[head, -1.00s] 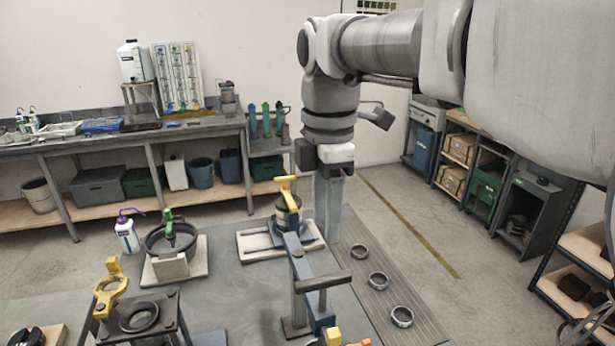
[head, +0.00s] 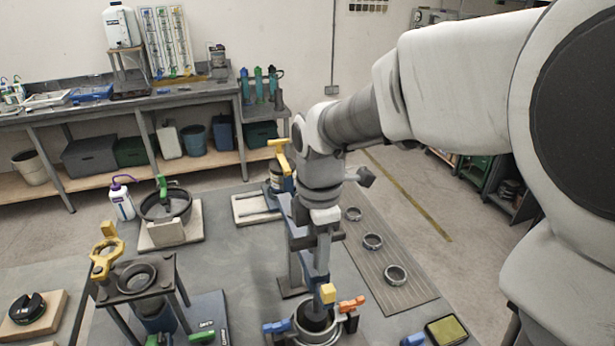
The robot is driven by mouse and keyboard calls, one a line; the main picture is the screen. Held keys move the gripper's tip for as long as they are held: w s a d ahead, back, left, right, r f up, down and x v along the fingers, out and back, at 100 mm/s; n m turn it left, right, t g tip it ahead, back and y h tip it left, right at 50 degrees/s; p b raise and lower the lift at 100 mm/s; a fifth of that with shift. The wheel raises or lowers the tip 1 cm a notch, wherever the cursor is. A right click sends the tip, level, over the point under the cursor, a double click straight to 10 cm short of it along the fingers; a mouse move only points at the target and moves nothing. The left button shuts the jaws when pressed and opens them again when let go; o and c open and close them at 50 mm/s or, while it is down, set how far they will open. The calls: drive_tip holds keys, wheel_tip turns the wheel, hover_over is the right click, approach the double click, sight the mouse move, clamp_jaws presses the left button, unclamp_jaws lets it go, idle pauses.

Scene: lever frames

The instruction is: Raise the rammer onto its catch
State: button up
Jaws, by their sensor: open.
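A blue lever stand (head: 293,262) stands at the front middle of the table, with a grey post, a blue beam and a dark cross handle (head: 300,243). A yellow block (head: 328,293) shows at the beam's near end. Below it is a round metal mould (head: 312,325) with blue and orange clamps. I cannot clearly pick out the rammer or its catch. My gripper (head: 320,275) points down over the stand, open. It covers the middle of the cross handle and part of the beam. I cannot tell whether it touches them.
A yellow-handled device (head: 280,165) stands behind the stand. A pan with a green handle (head: 165,205) and a black stand with a yellow lever (head: 135,278) are to the left. A yellow-topped tray (head: 447,331) is at front right.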

drive_tip(key=shift+f, duration=0.1)
clamp_jaws()
idle(1.4)
